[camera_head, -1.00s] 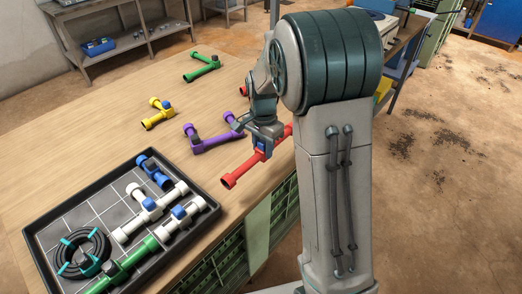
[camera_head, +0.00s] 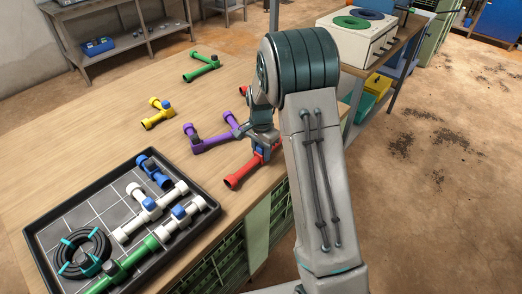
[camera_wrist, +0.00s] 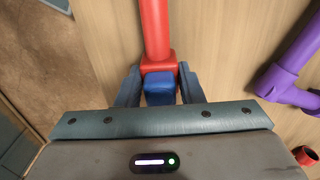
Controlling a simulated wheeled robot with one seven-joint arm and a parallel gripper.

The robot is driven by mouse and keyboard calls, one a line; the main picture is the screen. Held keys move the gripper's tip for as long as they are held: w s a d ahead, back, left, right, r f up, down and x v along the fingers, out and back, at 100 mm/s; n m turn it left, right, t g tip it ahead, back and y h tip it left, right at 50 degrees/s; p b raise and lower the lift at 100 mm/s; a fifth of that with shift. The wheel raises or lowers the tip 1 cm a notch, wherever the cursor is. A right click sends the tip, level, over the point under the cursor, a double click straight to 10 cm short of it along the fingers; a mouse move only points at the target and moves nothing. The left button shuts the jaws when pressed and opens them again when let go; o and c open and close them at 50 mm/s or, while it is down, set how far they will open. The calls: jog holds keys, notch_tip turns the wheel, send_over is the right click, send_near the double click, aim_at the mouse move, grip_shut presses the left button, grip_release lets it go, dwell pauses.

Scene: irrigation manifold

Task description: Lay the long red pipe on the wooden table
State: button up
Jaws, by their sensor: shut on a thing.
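The long red pipe (camera_head: 238,179) is at the right front part of the wooden table (camera_head: 90,115), close to its edge. My gripper (camera_head: 262,150) is shut on the pipe at its blue-topped fitting. In the wrist view the pipe (camera_wrist: 155,30) runs away from the jaws (camera_wrist: 160,88), which stand on both sides of the blue part. The pipe is at or just above the table top; I cannot tell whether it touches. Its far end is hidden behind my arm.
A purple pipe (camera_head: 212,143) lies close to the left of my gripper. A yellow pipe (camera_head: 157,113) and a green pipe (camera_head: 202,67) lie farther back. A black tray (camera_head: 90,213) with several pipes and a coiled hose stands at the front left. Another red end (camera_wrist: 305,156) shows in the wrist view.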

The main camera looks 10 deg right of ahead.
aim_at(261, 146)
jog(key=shift+f, duration=0.1)
jog(key=o, duration=1.1)
jog(key=shift+c, duration=0.2)
notch_tip(261, 146, up, 12)
jog(key=s+r+n, duration=0.2)
jog(key=s+n, duration=0.1)
jog(key=s, duration=0.6)
jog(key=s+r+n+t, duration=0.1)
jog(key=s+n, duration=0.3)
jog(key=s, duration=0.5)
jog(key=s+r+n+t, duration=0.1)
jog(key=s+r+n, duration=0.1)
jog(key=s, duration=0.7)
jog(key=shift+s+a+r+n, duration=0.15)
jog(key=shift+s+r+n, duration=0.2)
jog(key=shift+n, duration=0.55)
jog(key=shift+w, duration=0.15)
